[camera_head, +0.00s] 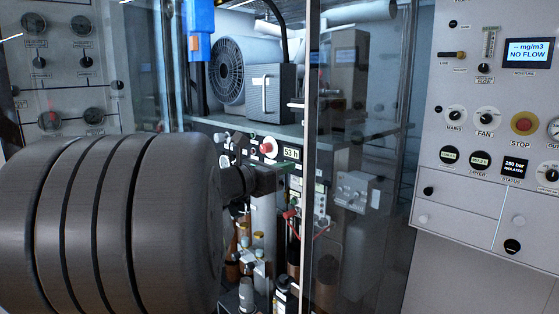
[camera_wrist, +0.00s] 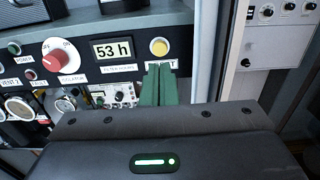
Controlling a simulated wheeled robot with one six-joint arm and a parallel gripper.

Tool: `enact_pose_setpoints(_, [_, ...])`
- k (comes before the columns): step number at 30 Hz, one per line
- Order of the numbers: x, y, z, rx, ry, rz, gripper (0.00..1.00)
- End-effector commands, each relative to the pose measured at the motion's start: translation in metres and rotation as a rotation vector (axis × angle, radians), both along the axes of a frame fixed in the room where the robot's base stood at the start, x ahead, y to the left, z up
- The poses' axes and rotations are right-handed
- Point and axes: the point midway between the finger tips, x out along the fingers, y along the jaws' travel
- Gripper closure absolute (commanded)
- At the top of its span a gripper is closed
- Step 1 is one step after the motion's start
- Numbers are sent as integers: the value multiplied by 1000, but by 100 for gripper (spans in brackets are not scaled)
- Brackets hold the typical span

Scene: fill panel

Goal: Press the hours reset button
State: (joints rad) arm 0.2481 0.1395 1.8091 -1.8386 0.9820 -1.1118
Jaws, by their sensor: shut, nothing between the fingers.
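In the wrist view a round yellow button (camera_wrist: 159,46) sits on the dark panel, right of a display (camera_wrist: 113,49) reading "53 h". A white label (camera_wrist: 180,64) below the button is partly hidden by my fingers; its end reads like "T". My gripper (camera_wrist: 158,68) shows as two green fingers, shut together and empty, with their tips just below the button in the picture. Whether they touch the panel I cannot tell. In the head view the display (camera_head: 291,153) shows above my dark gripper body; I cannot make out the button there.
A glass-door frame (camera_head: 308,100) stands close on the right in the head view. A grey control panel (camera_head: 470,170) is further right. Bottles (camera_head: 248,255) stand below the panel.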

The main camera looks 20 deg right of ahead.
Motion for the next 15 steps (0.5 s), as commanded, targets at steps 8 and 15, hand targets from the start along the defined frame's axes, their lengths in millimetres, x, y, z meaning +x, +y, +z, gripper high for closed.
enact_pose_setpoints(8, [16, -41, 2, 0, 0, -3, 100])
enact_pose_setpoints(15, [22, -54, 0, 0, -1, 0, 100])
